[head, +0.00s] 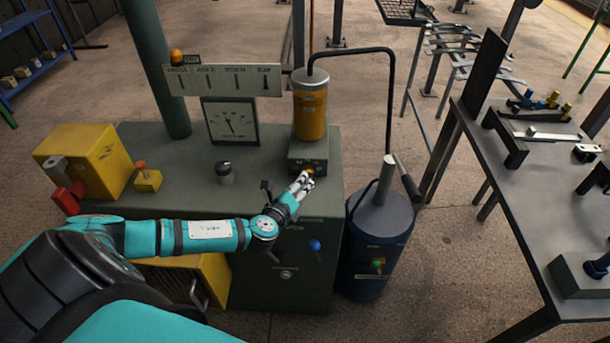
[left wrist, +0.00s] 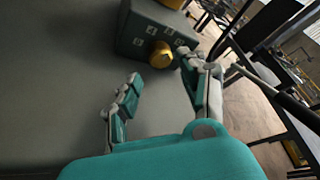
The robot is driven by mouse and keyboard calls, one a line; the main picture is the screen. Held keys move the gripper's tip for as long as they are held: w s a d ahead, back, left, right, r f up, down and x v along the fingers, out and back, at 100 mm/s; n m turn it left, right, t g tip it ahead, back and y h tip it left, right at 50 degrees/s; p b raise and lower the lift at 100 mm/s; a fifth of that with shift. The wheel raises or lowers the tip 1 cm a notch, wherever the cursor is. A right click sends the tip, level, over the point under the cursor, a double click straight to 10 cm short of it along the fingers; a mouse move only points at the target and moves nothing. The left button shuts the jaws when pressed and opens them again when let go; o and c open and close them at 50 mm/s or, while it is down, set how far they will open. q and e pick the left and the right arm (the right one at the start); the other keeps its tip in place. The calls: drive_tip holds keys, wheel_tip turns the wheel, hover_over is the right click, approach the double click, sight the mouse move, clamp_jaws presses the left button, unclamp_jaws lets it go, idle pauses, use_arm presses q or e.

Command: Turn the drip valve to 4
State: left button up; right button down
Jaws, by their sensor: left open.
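The drip valve is a brass knob (left wrist: 161,54) on the front of a dark grey block (left wrist: 140,30). Pale square marks surround the knob, too small for me to read surely. In the head view the block (head: 308,150) sits under an orange cylinder (head: 310,108) on the green-grey bench. My left gripper (head: 305,182) is in front of the block and largely hides the knob there. In the left wrist view the gripper (left wrist: 159,66) is open, with its fingers apart on either side of the knob's near side. I cannot tell whether they touch it. My right gripper is not in view.
A black pipe (head: 390,75) arches from the cylinder down to the right. A dark blue tank (head: 378,240) stands right of the bench (head: 185,160). A metal table (head: 520,190) is at right.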

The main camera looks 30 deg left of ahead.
sight(307, 172)
use_arm(q)
drive_tip(key=x, duration=0.6)
drive_tip(key=shift+s, duration=0.1)
